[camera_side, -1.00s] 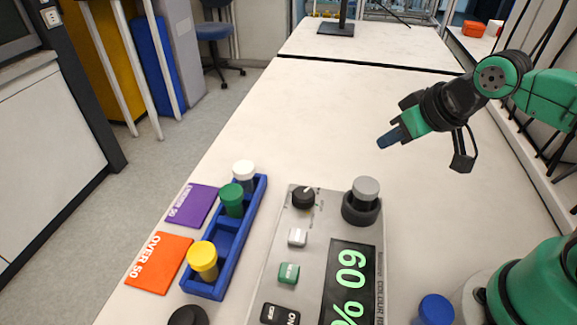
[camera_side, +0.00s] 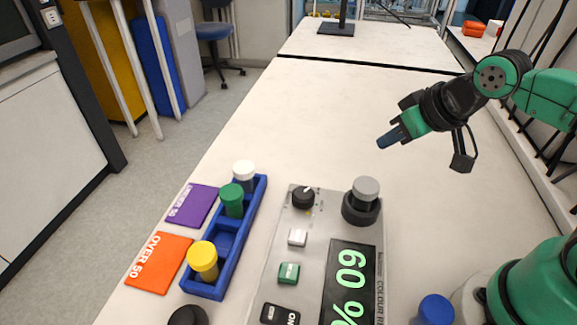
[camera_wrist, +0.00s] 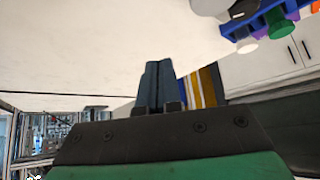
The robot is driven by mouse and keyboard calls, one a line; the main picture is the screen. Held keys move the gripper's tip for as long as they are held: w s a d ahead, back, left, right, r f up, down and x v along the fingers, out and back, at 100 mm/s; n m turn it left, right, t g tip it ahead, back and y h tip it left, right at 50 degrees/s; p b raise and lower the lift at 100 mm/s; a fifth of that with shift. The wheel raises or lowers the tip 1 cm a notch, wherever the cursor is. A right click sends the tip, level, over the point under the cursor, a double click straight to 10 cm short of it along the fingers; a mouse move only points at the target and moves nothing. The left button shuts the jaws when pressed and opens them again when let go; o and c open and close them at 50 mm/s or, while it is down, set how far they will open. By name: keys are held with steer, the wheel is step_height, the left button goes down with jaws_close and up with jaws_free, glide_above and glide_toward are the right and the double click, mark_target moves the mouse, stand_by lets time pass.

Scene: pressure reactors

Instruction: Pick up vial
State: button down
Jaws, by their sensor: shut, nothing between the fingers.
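My gripper (camera_side: 388,139) is shut and empty, held above the table to the right and well beyond the vials; its fingers (camera_wrist: 156,86) also show closed in the wrist view. A blue rack (camera_side: 228,240) holds a white-capped vial (camera_side: 244,174), a green-capped vial (camera_side: 232,199) and a yellow-capped vial (camera_side: 203,260). One slot between green and yellow looks empty. A grey-capped vial (camera_side: 365,191) stands in the black holder of the colorimeter (camera_side: 272,250). A blue-capped vial (camera_side: 436,309) is at the bottom edge, partly cut off. The wrist view shows the rack (camera_wrist: 272,20) at upper right.
The colorimeter display (camera_side: 350,285) reads 60 %. A purple card (camera_side: 192,206) and an orange "OVER 50" card (camera_side: 158,263) lie left of the rack. A dark round object (camera_side: 187,316) is at the bottom edge.

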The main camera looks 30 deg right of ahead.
mark_target(368, 185)
stand_by(0.3)
steer(key=shift+c, duration=1.2)
jaws_free()
steer(key=s+a+n+g, duration=0.1)
steer(key=s+a+n+g+y, duration=0.1)
steer(key=a+n, duration=0.1)
steer(key=a+f+n+g, duration=0.1)
steer(key=shift+s+a+g, duration=0.25)
steer(key=shift+s+g, duration=0.15)
steer(key=shift+a+f+n, duration=0.1)
steer(key=shift+f+n, duration=0.1)
steer(key=shift+n, duration=0.1)
steer(key=shift+x, duration=2.55)
